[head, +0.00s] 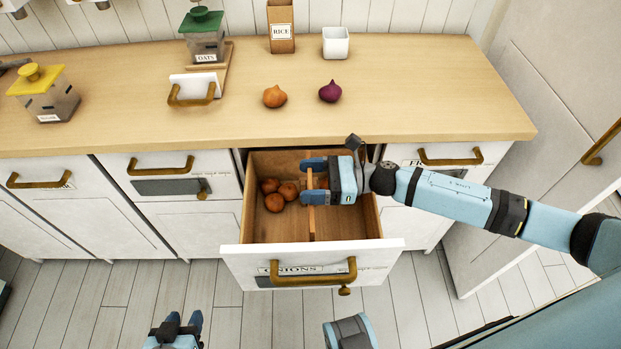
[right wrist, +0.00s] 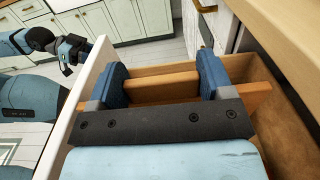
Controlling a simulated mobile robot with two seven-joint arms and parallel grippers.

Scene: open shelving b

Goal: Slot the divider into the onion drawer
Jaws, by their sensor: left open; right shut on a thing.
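The onion drawer (head: 375,262) is pulled open, with a white front, a brass handle and an ONIONS label. The divider (head: 311,222) is a thin wooden board inside it, running front to back. My right gripper (head: 308,179) reaches down into the drawer and is shut on the divider. In the right wrist view, the divider (right wrist: 160,89) lies between both blue fingers. Its lower edge and any slot are hidden. Several onions (head: 274,202) lie left of it in the drawer. My left gripper (head: 181,320) is open and empty, low in front of the cabinets.
A brown onion (head: 274,97) and a red onion (head: 330,91) sit on the wooden counter (head: 430,90) above. Behind them are a RICE box (head: 281,30) and a white cup (head: 336,43). A green-lidded OATS jar (head: 205,40) and a yellow-lidded jar (head: 45,95) stand left.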

